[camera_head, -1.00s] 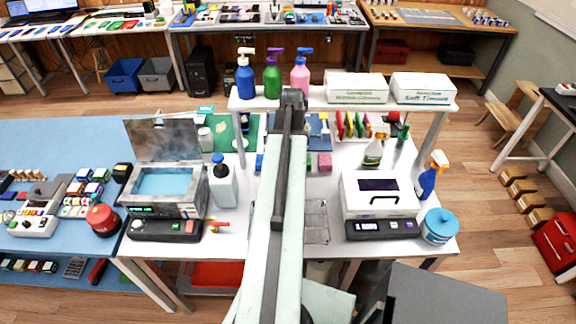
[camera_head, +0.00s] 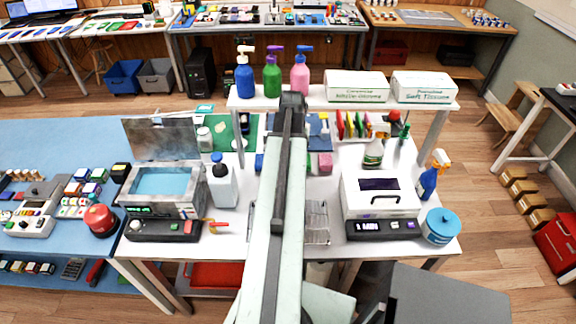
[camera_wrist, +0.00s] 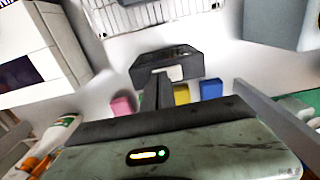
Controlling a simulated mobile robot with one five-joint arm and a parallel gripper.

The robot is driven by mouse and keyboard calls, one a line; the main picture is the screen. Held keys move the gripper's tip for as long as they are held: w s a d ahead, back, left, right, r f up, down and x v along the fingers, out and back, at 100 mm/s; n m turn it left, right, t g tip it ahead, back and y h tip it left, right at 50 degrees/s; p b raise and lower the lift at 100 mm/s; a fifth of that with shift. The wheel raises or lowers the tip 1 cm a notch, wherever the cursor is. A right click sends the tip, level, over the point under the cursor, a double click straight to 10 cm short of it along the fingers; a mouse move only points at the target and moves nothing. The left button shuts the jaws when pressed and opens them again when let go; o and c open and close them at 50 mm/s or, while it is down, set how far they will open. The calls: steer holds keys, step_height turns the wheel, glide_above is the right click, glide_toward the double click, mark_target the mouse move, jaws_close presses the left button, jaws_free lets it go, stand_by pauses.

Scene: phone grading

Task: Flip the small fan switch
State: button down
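I cannot make out a small fan or its switch in either view. My arm crosses the middle of the white table (camera_head: 250,250) in the head view and hides what is behind it, including my gripper. In the wrist view a dark grey part (camera_wrist: 167,66), which looks like my gripper, sits over the white surface between a wire rack (camera_wrist: 150,15) and a few coloured blocks. A pale patch shows in its middle. Its fingertips are not clear, and I see nothing held. The wire rack also shows right of my arm in the head view (camera_head: 317,222).
An open-lidded machine (camera_head: 163,185) and a white bottle (camera_head: 222,183) stand left of my arm. A white box-shaped machine (camera_head: 380,197), blue-lidded tub (camera_head: 440,226) and spray bottle (camera_head: 428,183) stand right. A raised shelf (camera_head: 310,103) holds bottles and tissue boxes.

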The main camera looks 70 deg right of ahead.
step_height(320, 180, up, 7)
steer(key=p, duration=0.7)
stand_by(0.4)
